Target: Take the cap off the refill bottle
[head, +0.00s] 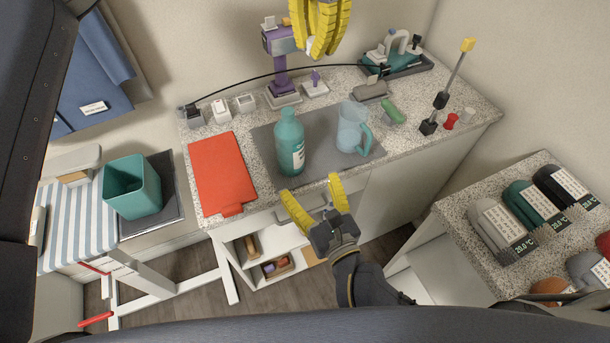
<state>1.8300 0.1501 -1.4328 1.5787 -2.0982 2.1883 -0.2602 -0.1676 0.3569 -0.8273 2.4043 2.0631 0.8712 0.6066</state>
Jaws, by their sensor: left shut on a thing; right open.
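The teal refill bottle (290,146) stands upright on the grey mat (322,165) on the counter, with a pale label on its side. Its narrow top is teal, and I cannot tell from here whether a cap sits on it. My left gripper (318,45) is high at the top edge of the view, beyond the bottle and apart from it.
A clear blue jug (352,128) stands right of the bottle, with a green item (392,112) beyond. A purple stand (280,70) and a thin black cable (240,88) are behind. The mat's front is bare.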

